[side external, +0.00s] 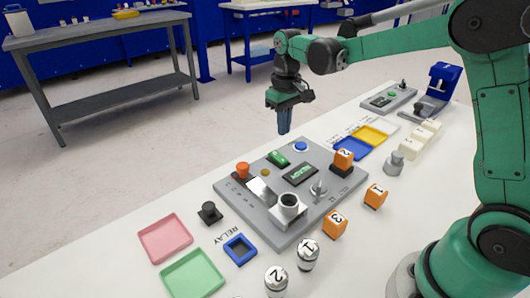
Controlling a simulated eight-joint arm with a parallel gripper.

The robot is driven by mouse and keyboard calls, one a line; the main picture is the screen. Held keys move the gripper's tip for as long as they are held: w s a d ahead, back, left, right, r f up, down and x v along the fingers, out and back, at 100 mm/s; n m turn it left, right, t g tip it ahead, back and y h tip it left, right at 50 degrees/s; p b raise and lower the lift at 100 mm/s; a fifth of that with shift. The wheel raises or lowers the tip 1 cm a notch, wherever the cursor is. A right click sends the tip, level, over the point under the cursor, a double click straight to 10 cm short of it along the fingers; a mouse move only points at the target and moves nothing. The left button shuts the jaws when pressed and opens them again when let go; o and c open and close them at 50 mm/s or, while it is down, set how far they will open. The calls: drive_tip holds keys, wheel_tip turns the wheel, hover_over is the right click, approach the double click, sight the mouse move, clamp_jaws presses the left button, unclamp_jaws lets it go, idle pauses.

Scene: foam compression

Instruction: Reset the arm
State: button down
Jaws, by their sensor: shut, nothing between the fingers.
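My gripper (284,128) hangs from the green arm above the far edge of a grey control panel (250,210). It points straight down, its fingers are shut and nothing is between them. It is apart from the panel and everything on the table. The panel carries an orange knob (242,169), a green switch (278,158), a blue button (301,146), a small display (300,174), a lever (319,187) and a grey-white cup-shaped holder (289,204).
Orange numbered cubes (375,195) stand at and beside the panel's right side. Silver numbered cylinders (307,254) stand in front. Pink (165,238) and green (192,274) trays lie at left; blue (353,149) and yellow (371,135) trays lie behind. White blocks (411,147) and a blue device (443,82) are at right.

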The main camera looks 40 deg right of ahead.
drive_tip(key=s+a+r+t, duration=0.1)
drive_tip(key=s+a+t, duration=0.1)
drive_tip(key=s, duration=0.4)
drive_tip(key=s+a+r+t, duration=0.2)
drive_tip(key=s+a+t, duration=0.1)
drive_tip(key=s+t, duration=0.2)
drive_tip(key=shift+s+r, duration=0.15)
drive_tip(key=shift+s, duration=0.6)
